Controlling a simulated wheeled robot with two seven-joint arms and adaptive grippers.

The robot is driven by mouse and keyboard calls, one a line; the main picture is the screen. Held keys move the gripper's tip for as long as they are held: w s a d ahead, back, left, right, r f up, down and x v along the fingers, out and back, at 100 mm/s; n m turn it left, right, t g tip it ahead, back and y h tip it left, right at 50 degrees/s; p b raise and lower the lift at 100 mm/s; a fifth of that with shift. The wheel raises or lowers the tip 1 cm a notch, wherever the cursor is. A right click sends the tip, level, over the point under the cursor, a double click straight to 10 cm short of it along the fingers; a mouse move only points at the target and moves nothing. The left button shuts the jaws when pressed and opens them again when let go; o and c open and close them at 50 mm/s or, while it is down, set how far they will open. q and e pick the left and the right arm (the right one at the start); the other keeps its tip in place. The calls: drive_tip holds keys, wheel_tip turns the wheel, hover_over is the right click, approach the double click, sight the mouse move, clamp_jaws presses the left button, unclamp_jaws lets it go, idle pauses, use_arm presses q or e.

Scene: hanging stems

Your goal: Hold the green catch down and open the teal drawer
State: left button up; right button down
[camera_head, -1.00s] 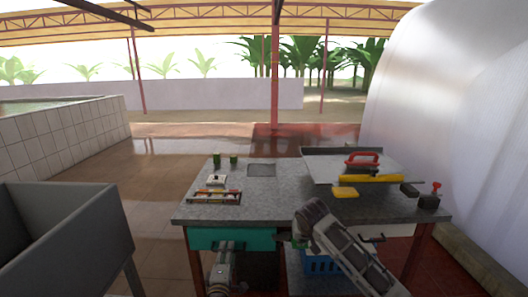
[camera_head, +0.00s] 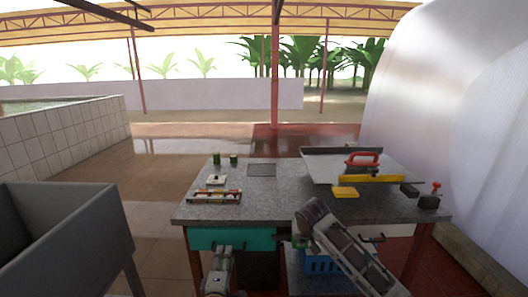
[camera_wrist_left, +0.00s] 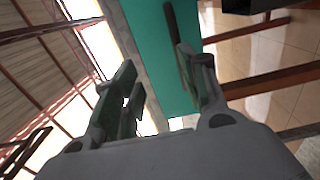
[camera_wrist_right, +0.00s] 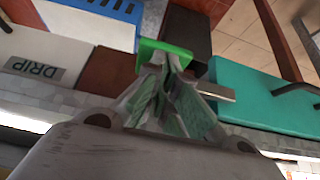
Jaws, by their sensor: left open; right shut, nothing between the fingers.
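The teal drawer (camera_head: 205,238) is under the left part of the grey worktop, and its front looks closed. Its dark bar handle shows in the left wrist view (camera_wrist_left: 171,24) and the right wrist view (camera_wrist_right: 297,89). My left gripper (camera_head: 223,249) is open in front of the drawer. In the left wrist view the handle lies ahead, close to the right-hand fingertip, and is not gripped. The green catch (camera_wrist_right: 176,46) is beside the drawer. My right gripper (camera_wrist_right: 167,66) is shut and empty, with its tips at the catch; contact and catch position are hard to tell.
The worktop (camera_head: 270,200) carries small green cups, a tray of tools and a red-handled tool on a board. A blue basket (camera_head: 318,264) sits below. A grey bin (camera_head: 75,235) stands at left.

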drive_tip(key=shift+r, duration=0.1)
idle(0.6)
wheel_tip(320, 180, up, 9)
idle(2.1)
